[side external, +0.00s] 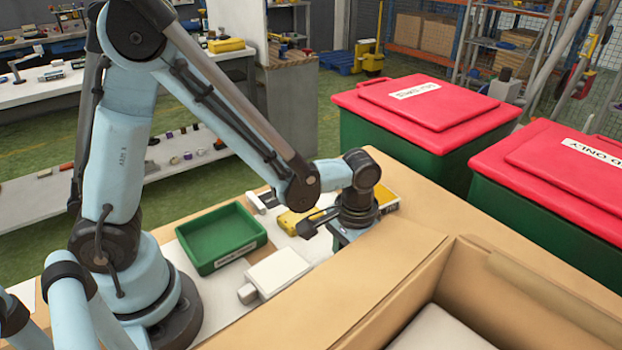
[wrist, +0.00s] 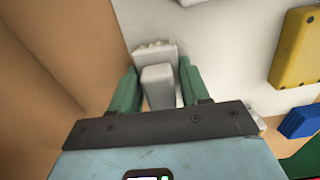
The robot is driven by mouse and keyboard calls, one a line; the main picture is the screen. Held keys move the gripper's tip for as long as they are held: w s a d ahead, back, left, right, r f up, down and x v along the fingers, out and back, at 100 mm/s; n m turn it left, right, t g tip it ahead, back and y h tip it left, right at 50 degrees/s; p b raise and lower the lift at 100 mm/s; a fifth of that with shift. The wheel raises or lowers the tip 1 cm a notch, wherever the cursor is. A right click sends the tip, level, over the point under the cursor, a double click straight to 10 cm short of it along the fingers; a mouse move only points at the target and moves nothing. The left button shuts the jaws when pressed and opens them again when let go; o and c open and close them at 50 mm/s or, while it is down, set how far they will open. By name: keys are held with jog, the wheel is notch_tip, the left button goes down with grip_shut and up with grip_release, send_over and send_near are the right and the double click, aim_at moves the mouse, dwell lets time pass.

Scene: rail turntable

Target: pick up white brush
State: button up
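The white brush (wrist: 157,88) lies on a pale surface at the cardboard wall in the wrist view, its toothed, bristle-like end pointing away from me. My gripper (wrist: 161,82) has its two green fingers on either side of the brush's narrower part. Thin gaps show between the fingers and the brush, so it looks open around it. The near end of the brush is hidden behind the gripper's dark plate. In the side view my gripper (side external: 346,240) points down behind the cardboard box edge. Its fingertips and the brush there are hidden.
A cardboard box (side external: 400,292) wall stands close beside my gripper. A green tray (side external: 222,238), a white flat object (side external: 279,271) and a yellow item (side external: 296,219) lie on the worktop. The wrist view shows a blue block (wrist: 301,121) at right. Red-lidded bins (side external: 425,110) stand behind.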

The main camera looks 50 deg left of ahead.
jog(key=c, duration=0.6)
jog(key=shift+r, duration=0.1)
jog(key=shift+r, duration=0.4)
jog(key=r, duration=0.3)
jog(key=shift+s+d+r, duration=0.2)
jog(key=shift+s+r, duration=0.05)
jog(key=shift+r, duration=0.05)
jog(key=s+d+r, duration=0.4)
jog(key=s+d, duration=0.1)
jog(key=s+d+r, duration=0.2)
jog(key=s, duration=0.1)
jog(key=shift+s+d+r, duration=0.1)
jog(key=shift+d+r, duration=0.1)
jog(key=shift+d, duration=0.05)
